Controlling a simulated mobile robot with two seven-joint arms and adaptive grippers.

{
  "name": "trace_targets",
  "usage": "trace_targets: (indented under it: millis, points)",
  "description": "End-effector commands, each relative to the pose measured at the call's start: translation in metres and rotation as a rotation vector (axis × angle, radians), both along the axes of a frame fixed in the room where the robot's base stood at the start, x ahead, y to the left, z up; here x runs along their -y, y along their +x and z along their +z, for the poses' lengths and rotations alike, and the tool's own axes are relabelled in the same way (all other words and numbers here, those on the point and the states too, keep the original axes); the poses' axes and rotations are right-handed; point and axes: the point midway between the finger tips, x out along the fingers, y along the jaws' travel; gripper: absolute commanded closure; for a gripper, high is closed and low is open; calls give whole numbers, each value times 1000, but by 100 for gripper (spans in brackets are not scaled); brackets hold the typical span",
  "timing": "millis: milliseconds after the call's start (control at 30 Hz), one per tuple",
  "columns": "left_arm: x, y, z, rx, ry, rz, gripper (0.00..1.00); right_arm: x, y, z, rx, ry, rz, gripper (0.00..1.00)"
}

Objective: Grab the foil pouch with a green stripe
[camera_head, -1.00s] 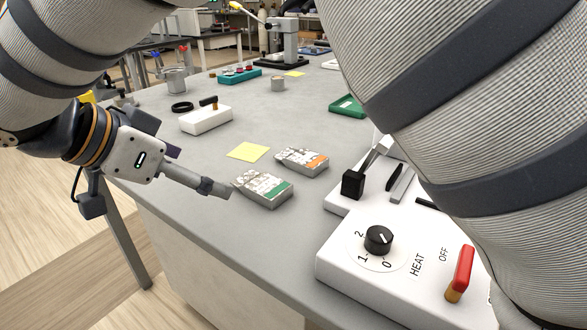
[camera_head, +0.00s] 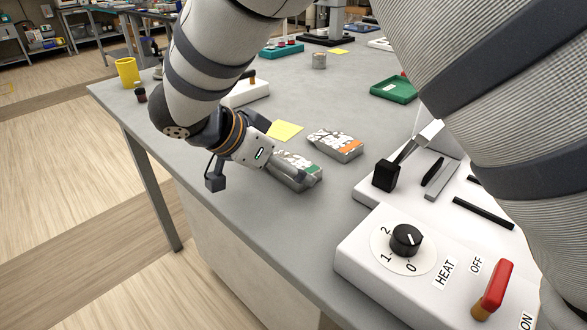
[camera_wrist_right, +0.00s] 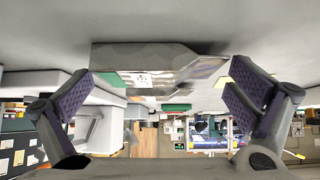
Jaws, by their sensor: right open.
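The foil pouch with a green stripe (camera_head: 298,160) lies on the grey bench, left of the pouch with an orange stripe (camera_head: 338,146). My right gripper (camera_head: 291,179) is at its near left side, and a finger hides part of it. In the right wrist view the bench appears at the top. There the open right gripper (camera_wrist_right: 162,82) has its purple-padded fingers wide apart, with the green-striped pouch (camera_wrist_right: 140,56) ahead between them. I see no grip on it. My left gripper is not in view.
A white heat sealer (camera_head: 375,250) with a dial and red switch stands at the right. A yellow note (camera_head: 286,131) lies behind the pouch. A green tray (camera_head: 393,90) is farther back. The bench edge (camera_head: 240,222) is close in front.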

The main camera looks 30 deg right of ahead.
Motion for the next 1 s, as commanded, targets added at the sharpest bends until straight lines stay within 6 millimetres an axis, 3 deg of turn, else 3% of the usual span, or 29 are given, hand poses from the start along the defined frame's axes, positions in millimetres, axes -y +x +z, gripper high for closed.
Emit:
trace_targets:
  millis: [167,367,667,1000]
  points:
    - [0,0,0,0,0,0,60,0,0,0,1,0,1,0]
    - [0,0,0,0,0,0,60,0,0,0,1,0,1,41]
    - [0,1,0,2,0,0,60,0,0,6,2,1,-1,42]
    - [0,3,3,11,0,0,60,0,1,84,4,2,0,42]
